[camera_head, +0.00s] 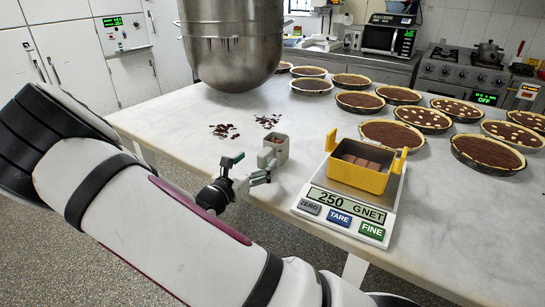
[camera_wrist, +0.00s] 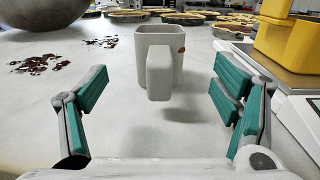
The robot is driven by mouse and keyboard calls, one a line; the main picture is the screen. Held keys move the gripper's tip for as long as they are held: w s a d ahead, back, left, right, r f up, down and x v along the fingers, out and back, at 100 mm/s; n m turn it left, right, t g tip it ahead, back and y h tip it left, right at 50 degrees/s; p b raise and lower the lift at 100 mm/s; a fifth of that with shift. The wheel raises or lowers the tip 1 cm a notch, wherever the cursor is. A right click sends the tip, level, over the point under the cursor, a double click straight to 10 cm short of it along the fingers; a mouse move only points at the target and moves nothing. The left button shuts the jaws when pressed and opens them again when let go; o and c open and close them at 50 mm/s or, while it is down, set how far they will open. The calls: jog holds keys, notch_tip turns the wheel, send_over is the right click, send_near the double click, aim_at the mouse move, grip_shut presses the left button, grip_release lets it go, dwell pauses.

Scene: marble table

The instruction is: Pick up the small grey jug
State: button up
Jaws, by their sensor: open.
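My gripper (camera_head: 248,168) is low over the table just in front of the jug. Its green-padded fingers are spread wide in the wrist view (camera_wrist: 162,92), one to each side of the handle's line. The fingers are empty and do not touch the jug.
A scale (camera_head: 345,215) reading 250 bears a yellow container (camera_head: 358,178) with brown blocks, close right of the jug. A large metal bowl (camera_head: 232,50) hangs at the back left. Brown shavings (camera_head: 224,131) lie left of the jug. Several tarts (camera_head: 393,134) fill the right.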

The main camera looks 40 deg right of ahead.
aim_at(271, 147)
jog(key=x, duration=0.9)
jog(key=shift+w+r, duration=0.1)
jog(key=shift+r, duration=0.05)
jog(key=shift+d, duration=0.1)
jog(key=c, duration=1.6)
